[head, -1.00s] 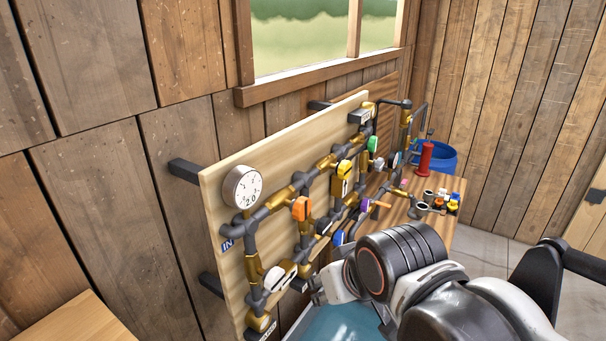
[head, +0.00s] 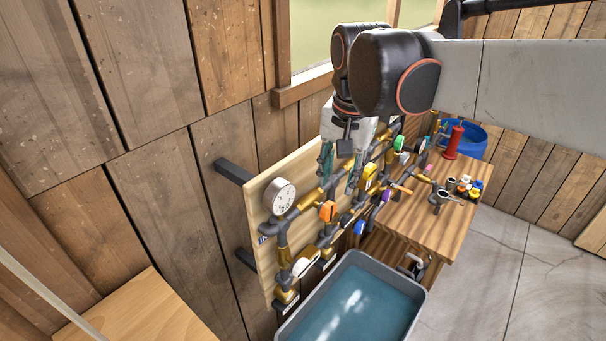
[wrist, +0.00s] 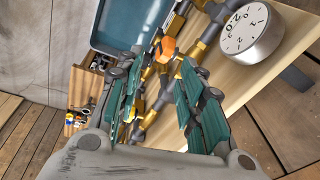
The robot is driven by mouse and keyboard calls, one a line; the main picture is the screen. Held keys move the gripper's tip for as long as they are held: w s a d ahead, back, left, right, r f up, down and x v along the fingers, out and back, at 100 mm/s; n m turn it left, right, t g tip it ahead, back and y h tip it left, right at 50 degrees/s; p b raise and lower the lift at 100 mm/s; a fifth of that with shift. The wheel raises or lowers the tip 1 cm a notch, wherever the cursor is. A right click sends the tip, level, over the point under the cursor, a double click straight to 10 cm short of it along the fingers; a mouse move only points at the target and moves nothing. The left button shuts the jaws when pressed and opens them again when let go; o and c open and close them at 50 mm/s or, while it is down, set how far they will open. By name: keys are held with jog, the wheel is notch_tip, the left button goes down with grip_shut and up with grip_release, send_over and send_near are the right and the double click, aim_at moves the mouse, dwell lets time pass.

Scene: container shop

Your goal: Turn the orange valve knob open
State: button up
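The orange valve knob (head: 328,211) sits on a brass valve on the pipe board, just right of the round gauge. It also shows in the wrist view (wrist: 168,47), beyond the fingertips and roughly between them. My gripper (head: 340,176) hangs fingers down in front of the board's upper part, above and slightly right of the knob. In the wrist view its two teal-padded fingers (wrist: 161,72) are spread apart with nothing held between them. The gripper looks apart from the knob.
The gauge (head: 279,197) is at the board's left end. Yellow (head: 370,173), green (head: 398,143) and purple (head: 385,195) knobs sit nearby on the pipes (head: 307,203). A grey water tub (head: 420,300) stands below. A wooden bench (head: 425,225) with small parts is to the right.

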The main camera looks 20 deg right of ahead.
aim_at(330, 203)
jog(key=w+m+g, duration=0.2)
jog(key=w+m, duration=0.1)
jog(key=w, duration=0.2)
jog(key=f, duration=0.9)
jog(key=f+p, duration=0.1)
jog(key=f, duration=0.3)
jog(key=shift+s+d+f, duration=0.1)
jog(key=shift+s+f, duration=0.1)
jog(key=shift+s, duration=0.1)
jog(key=shift+c, duration=0.2)
grip_shut()
